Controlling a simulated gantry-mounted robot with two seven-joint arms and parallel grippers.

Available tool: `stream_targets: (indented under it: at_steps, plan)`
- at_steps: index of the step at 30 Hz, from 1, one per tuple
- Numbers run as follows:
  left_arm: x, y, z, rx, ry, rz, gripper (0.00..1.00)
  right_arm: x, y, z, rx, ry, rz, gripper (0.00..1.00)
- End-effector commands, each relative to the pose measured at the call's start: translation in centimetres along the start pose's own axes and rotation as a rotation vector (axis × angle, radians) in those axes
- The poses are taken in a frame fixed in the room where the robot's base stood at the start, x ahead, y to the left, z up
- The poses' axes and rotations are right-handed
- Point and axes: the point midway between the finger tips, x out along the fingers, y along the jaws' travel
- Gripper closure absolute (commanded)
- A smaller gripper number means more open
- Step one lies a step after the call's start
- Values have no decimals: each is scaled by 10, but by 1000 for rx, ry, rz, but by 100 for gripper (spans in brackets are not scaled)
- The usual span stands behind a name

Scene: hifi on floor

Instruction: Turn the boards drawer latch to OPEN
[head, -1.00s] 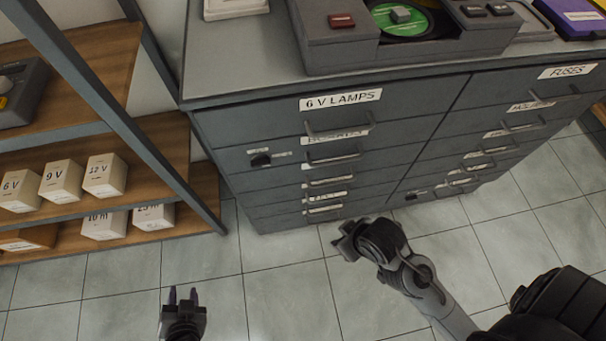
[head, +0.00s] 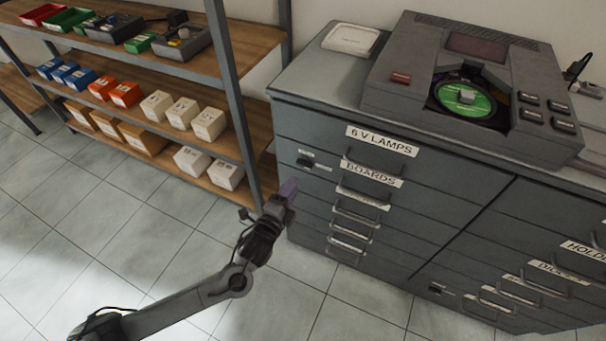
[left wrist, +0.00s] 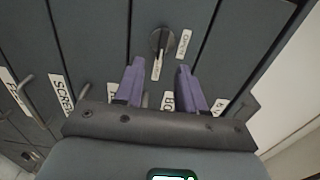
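The boards drawer (head: 322,172) is in the left column of the grey cabinet, second from the top, with a "BOARDS" label. Its latch (head: 304,162) is a small black knob at the drawer's left end, between small white labels. In the left wrist view the latch (left wrist: 159,39) sits ahead of the fingertips, with an "OPEN" label beside it. My left gripper (head: 290,192) is just below and left of the latch in the head view. My right gripper is out of view.
A shelf rack (head: 235,90) with boxes stands left of the cabinet, close to my left arm. A grey device (head: 470,90) with a green disc and a white tray (head: 351,40) sit on the cabinet. Drawer handles (head: 372,173) stick out. The floor is clear.

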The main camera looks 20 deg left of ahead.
Motion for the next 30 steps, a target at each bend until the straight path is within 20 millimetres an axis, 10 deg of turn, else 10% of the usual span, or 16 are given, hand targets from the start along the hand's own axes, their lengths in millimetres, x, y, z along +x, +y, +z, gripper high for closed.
stream_targets:
  at_steps: [12,26,30]
  plan:
    - [59,0,1,-2,-2,-3,61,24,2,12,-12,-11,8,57]
    - [69,-1,1,-1,-2,-1,61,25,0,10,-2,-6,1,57]
    - [69,-1,1,-1,-2,-1,79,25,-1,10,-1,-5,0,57]
